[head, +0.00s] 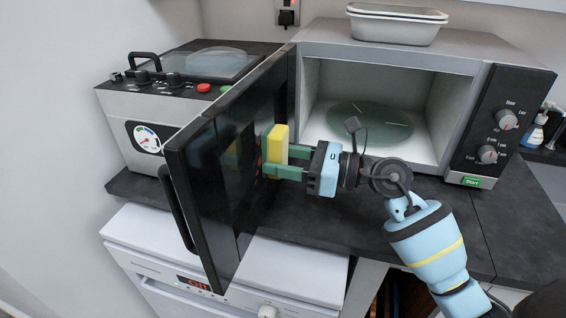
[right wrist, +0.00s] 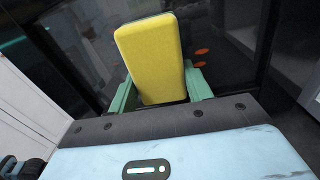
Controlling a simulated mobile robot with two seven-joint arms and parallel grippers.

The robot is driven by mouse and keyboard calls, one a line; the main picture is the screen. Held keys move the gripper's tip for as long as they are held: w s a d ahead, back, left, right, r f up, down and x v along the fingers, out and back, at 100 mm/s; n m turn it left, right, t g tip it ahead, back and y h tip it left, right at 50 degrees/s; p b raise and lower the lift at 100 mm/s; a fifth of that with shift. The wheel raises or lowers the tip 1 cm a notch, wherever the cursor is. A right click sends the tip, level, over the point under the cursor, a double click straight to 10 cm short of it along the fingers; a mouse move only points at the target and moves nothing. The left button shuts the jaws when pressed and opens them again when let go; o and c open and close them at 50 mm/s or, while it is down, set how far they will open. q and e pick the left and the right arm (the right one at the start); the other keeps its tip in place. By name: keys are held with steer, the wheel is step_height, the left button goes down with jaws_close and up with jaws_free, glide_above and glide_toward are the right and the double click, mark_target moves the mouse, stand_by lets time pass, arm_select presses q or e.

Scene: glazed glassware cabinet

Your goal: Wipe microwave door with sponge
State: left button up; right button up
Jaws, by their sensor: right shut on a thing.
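The microwave (head: 480,60) stands on the dark counter with its door (head: 225,170) swung open toward the left. The door's dark inner face is turned to the right, and orange spots show on it in the right wrist view (right wrist: 200,52). My right gripper (head: 284,163) is shut on a yellow sponge (head: 276,146), its green fingers on either side. The sponge stands upright, at or very near the door's inner face; I cannot tell whether it touches. It fills the middle of the right wrist view (right wrist: 151,62). My left gripper is not in view.
A silver appliance (head: 150,115) with knobs and a gauge stands behind the door at left. A white container (head: 396,24) sits on top of the microwave. A white dishwasher (head: 290,275) is below the counter. A bottle (head: 535,130) stands at far right.

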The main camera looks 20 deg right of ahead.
steer(key=shift+w+d+f+b, duration=0.1)
steer(key=shift+w+d+b, duration=0.1)
steer(key=shift+w+d, duration=0.25)
steer(key=shift+w+d+b, duration=0.2)
steer(key=shift+w+d, duration=0.05)
steer(key=shift+w, duration=0.4)
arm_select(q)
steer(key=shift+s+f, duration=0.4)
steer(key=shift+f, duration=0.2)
arm_select(e)
steer(key=shift+w+d, duration=0.1)
steer(key=shift+w, duration=0.1)
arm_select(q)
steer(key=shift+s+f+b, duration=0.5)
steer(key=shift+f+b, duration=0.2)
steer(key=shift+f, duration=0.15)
arm_select(e)
steer(key=shift+w+d, duration=0.9)
steer(key=shift+w, duration=0.25)
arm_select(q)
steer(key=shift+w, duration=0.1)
arm_select(e)
steer(key=shift+d, duration=0.1)
